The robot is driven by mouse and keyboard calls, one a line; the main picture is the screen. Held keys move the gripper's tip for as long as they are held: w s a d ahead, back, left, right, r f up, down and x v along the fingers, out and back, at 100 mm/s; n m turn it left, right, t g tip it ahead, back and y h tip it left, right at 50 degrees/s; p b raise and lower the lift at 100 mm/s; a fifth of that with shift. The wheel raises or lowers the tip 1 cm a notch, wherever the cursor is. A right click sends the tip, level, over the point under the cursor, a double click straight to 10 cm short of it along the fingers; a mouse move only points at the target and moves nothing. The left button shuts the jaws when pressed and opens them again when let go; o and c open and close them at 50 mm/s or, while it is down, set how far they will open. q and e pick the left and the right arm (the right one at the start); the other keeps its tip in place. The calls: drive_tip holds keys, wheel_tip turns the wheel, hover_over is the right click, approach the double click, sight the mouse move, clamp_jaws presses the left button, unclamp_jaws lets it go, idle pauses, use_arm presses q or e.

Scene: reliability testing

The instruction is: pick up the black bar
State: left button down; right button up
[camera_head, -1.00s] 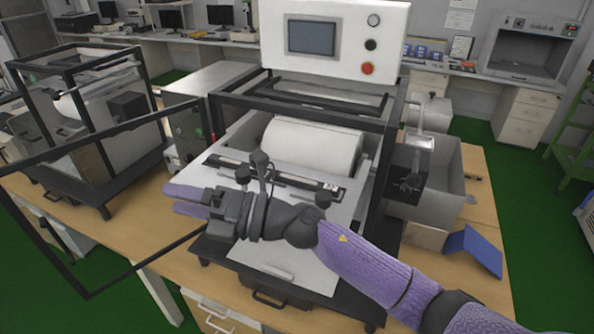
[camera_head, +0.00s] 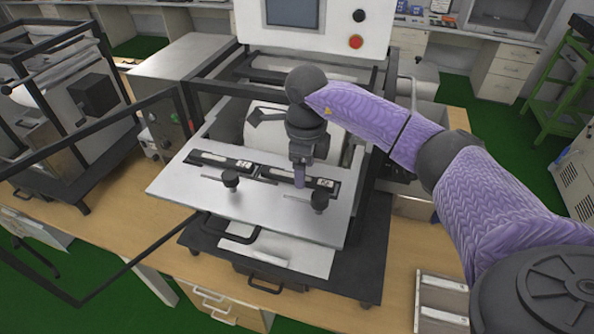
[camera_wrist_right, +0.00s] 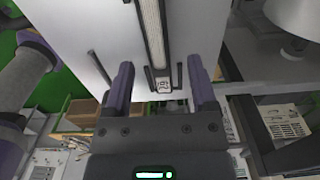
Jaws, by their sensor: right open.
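Two black bar pieces with pale strips and white end labels lie in line on the metal plate (camera_head: 270,220): a left black bar (camera_head: 212,161) and a right black bar (camera_head: 272,174). My right gripper (camera_head: 300,182) points down over the right bar, its jaws open. In the right wrist view, the labelled end of a bar (camera_wrist_right: 153,35) shows between the two fingers of my right gripper (camera_wrist_right: 161,64), with gaps on both sides. I cannot tell the height of the fingertips over the bar. My left gripper is out of view.
Black knobs (camera_head: 231,179) stand at the front of the bars. A white roller (camera_head: 258,130) and a control panel (camera_head: 345,25) are behind. An open black frame door (camera_head: 140,258) spans the left front. A similar machine (camera_head: 60,110) stands at left.

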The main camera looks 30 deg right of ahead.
drive_tip(key=shift+f, duration=0.95)
clamp_jaws()
